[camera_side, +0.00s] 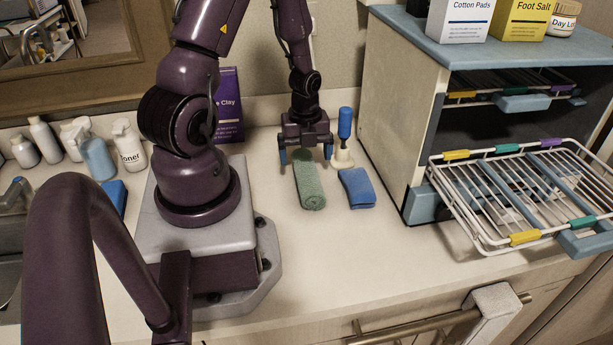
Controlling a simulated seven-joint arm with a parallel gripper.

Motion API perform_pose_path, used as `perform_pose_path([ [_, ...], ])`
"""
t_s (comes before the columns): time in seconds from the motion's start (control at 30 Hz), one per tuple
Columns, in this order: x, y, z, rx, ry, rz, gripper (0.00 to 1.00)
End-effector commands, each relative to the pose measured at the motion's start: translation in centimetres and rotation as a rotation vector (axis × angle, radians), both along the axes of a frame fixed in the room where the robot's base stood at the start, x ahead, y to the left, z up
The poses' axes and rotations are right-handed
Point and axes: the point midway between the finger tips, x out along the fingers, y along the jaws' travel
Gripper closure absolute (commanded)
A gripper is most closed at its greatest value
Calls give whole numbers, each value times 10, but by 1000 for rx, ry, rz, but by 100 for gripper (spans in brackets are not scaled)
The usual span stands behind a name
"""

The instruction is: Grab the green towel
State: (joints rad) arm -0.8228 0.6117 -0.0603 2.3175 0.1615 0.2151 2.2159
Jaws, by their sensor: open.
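The green towel (311,191) is rolled up and lies on the countertop, its long side running from back to front. My gripper (306,158) is open and points down over the back end of the towel. Its two blue fingertips are apart, one on each side of the towel's back end. I cannot tell whether the fingers touch the towel.
A folded blue cloth (357,188) lies just right of the towel. A blue-handled item in a pale holder (343,157) stands behind it, close to my gripper. A cabinet with a pulled-out wire rack (500,185) is at right. The counter (330,255) in front is clear.

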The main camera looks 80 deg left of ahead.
Motion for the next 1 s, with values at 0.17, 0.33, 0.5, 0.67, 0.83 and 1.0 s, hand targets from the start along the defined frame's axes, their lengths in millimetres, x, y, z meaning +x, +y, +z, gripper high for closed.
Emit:
perform_pose_path([
  [0.17,0,-3,-24,-4,4,-1,6],
  [0.33,0,-3,-44,-2,3,0,6],
  [0.5,0,-2,-50,0,1,0,6],
  [0.67,0,-2,-49,0,1,0,9],
  [0.83,0,-2,-49,0,1,0,48],
  [1.0,0,-2,-49,0,1,0,62],
])
